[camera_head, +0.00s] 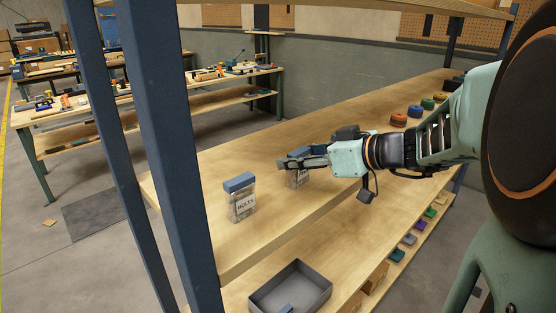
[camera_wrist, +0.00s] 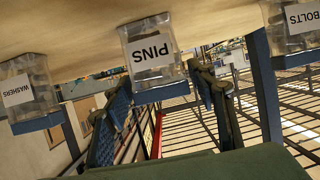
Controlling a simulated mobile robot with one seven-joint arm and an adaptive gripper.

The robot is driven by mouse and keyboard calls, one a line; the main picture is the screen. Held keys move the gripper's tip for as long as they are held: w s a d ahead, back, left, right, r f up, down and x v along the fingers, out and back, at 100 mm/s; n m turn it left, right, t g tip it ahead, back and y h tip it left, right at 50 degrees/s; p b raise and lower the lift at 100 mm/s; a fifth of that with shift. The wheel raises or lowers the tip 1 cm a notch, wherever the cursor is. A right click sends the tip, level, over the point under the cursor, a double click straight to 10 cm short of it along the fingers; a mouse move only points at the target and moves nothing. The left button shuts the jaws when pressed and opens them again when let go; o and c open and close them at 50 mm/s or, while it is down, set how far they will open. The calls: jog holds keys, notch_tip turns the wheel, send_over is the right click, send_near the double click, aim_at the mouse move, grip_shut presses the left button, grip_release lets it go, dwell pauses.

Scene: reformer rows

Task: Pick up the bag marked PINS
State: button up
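The bag marked PINS (camera_wrist: 157,28) is a clear pouch with a white label and a blue top strip. It appears upside down near the middle of the wrist view. In the head view a partly hidden bag (camera_head: 294,181), its label unreadable there, stands on the upper shelf behind my gripper (camera_head: 294,163). In the wrist view my gripper (camera_wrist: 155,98) has its two dark fingers apart, with the PINS bag's blue top showing between and beyond them. Nothing is visibly held. I cannot tell whether a finger touches the bag.
The BOLTS bag (camera_head: 242,204) stands nearer the shelf's left end; the WASHERS bag (camera_wrist: 37,78) is on the other side of PINS. Blue uprights (camera_head: 170,130) frame the shelf (camera_head: 220,160). A grey bin (camera_head: 282,299) sits below. Coloured items (camera_head: 399,119) stand farther along.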

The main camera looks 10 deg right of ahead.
jog(key=c, duration=0.9)
